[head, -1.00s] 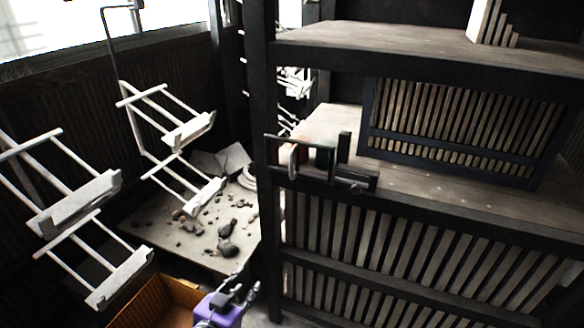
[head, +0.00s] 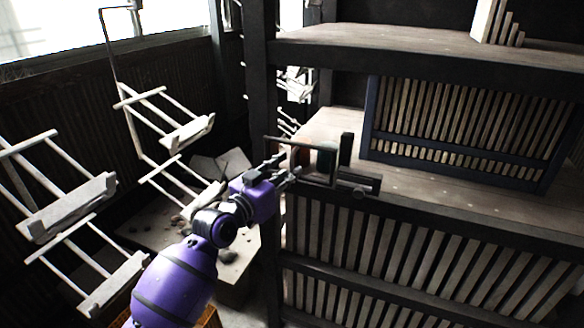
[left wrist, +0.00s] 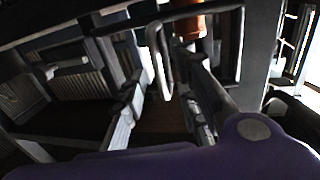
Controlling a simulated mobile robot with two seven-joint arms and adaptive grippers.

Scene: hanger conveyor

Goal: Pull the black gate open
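The black gate (head: 400,255) is a dark slatted panel below the wooden shelf at the right of the head view. A dark bar handle (head: 345,158) stands at its upper left corner. My left gripper (head: 287,172) is at the left end of this handle in the head view. In the left wrist view, the two fingers of my left gripper (left wrist: 163,95) are apart. A loop-shaped bar (left wrist: 153,50), which looks like the handle, reaches between them. I cannot tell whether either finger touches it. My right gripper is in neither view.
White hanging racks (head: 70,205) are at the left. A pale platform with scattered stones (head: 228,256) lies behind my left arm. A dark post (head: 258,90) stands close to the gripper. A second slatted panel (head: 460,125) stands on the shelf.

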